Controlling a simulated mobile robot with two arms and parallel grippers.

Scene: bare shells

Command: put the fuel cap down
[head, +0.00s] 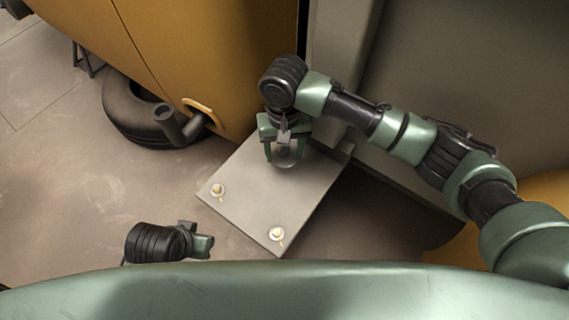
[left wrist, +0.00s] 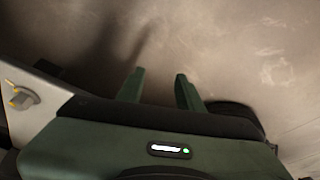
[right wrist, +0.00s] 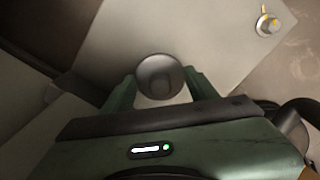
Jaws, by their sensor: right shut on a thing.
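The fuel cap (head: 285,155) is a round grey disc with a raised grip. It shows between the fingers in the right wrist view (right wrist: 160,77). My right gripper (head: 284,154) is shut on it, over the back part of a flat light grey panel (head: 255,195). I cannot tell whether the cap touches the panel. My left gripper (head: 212,246) is low at the front left, off the panel's left edge. In the left wrist view its fingers (left wrist: 160,75) stand apart with nothing between them.
Two pale round fittings with brass-coloured parts, left (head: 218,190) and right (head: 277,234), sit at the panel's front corners. A yellow body (head: 210,60) with a yellow-rimmed grey pipe (head: 178,126) and a dark tyre (head: 135,110) stand behind left. The panel's middle is clear.

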